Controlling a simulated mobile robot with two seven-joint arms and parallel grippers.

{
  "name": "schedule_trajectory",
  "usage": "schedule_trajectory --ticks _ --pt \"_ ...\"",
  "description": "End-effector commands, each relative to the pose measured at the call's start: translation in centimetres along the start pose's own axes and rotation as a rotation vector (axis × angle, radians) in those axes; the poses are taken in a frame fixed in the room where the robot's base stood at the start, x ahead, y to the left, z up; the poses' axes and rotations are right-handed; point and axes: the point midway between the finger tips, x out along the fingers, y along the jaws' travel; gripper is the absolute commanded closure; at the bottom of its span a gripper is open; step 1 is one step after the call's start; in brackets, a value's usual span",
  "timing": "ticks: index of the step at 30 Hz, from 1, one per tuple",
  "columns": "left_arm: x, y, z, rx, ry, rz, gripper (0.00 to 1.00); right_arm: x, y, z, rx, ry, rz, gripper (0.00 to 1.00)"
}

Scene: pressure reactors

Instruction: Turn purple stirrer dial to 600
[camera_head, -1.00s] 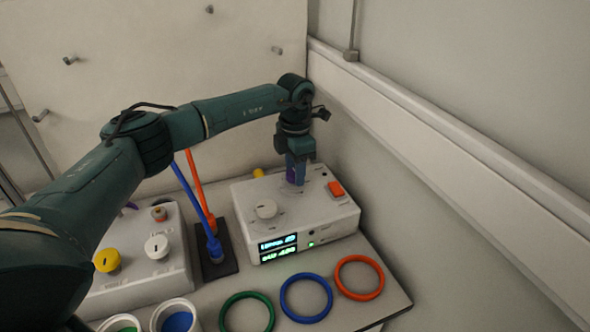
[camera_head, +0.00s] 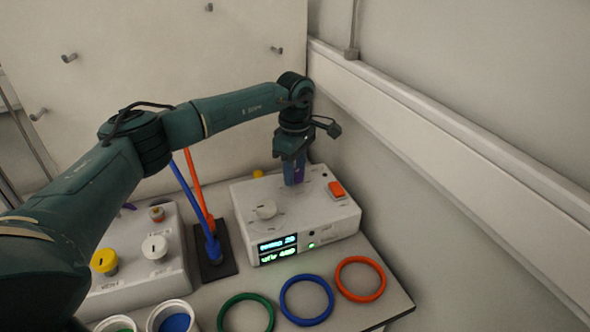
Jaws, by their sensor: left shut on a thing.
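The purple stirrer dial (camera_head: 299,175) is on top of the white stirrer box (camera_head: 329,220), toward its back. My left gripper (camera_head: 294,178) points straight down over the dial and is shut on it, hiding most of it. A two-line display (camera_head: 278,249) on the box's front is lit; its lower line ends in a number that is too blurred to read surely. My right gripper is not in view.
The same box carries a white dial (camera_head: 266,209), an orange switch (camera_head: 337,190) and a small yellow knob (camera_head: 258,173). Green, blue and orange rings (camera_head: 360,279) lie in front. Another white box (camera_head: 135,262) stands left. A wall is close on the right.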

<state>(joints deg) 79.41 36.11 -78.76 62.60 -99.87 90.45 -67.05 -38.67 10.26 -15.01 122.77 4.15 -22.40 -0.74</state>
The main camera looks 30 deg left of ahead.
Motion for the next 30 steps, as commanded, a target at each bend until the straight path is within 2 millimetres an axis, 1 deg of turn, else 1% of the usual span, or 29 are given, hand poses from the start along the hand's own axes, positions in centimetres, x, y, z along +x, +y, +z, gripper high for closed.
schedule_trajectory --ticks 6,15,22,30 --pt "-0.18 0.10 0.01 0.198 -0.002 0.005 0.83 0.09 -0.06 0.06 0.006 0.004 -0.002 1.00" --pt "-0.19 0.09 0.02 0.411 -0.002 0.005 0.83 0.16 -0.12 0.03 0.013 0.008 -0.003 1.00" --pt "-0.20 0.09 0.02 0.503 -0.001 0.005 0.83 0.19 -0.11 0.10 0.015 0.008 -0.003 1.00" --pt "-0.21 0.09 0.02 0.540 -0.001 0.005 0.83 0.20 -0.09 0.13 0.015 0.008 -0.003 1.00"
